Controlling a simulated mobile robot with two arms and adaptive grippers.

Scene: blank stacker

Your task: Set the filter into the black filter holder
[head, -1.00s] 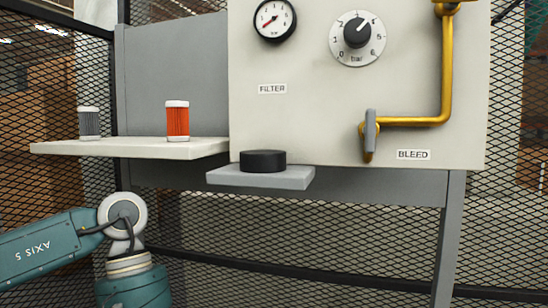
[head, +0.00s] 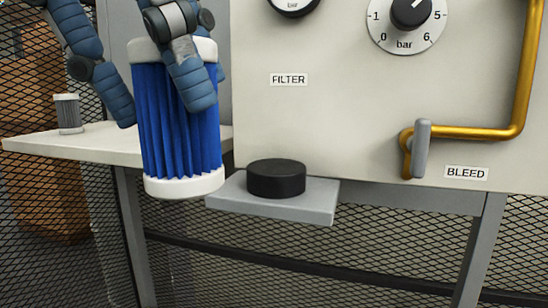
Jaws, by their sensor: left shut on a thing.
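A blue pleated filter (head: 178,135) with white end caps hangs upright in the head view. My left gripper (head: 165,100) is shut on its upper part, with blue padded fingers around it. The black filter holder (head: 276,180) is a short round cup on a small grey ledge (head: 318,198) under the FILTER label. The held filter is to the left of the holder, apart from it, and looks nearer to the camera. The inside of the holder does not show. My right gripper is not in view.
A pale shelf (head: 80,142) at the left bears a grey filter (head: 67,113). The panel (head: 330,120) stands behind the holder, with a gauge, a bar dial (head: 410,12) and a yellow BLEED pipe with a grey lever (head: 421,148) at the right. The space above the holder is clear.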

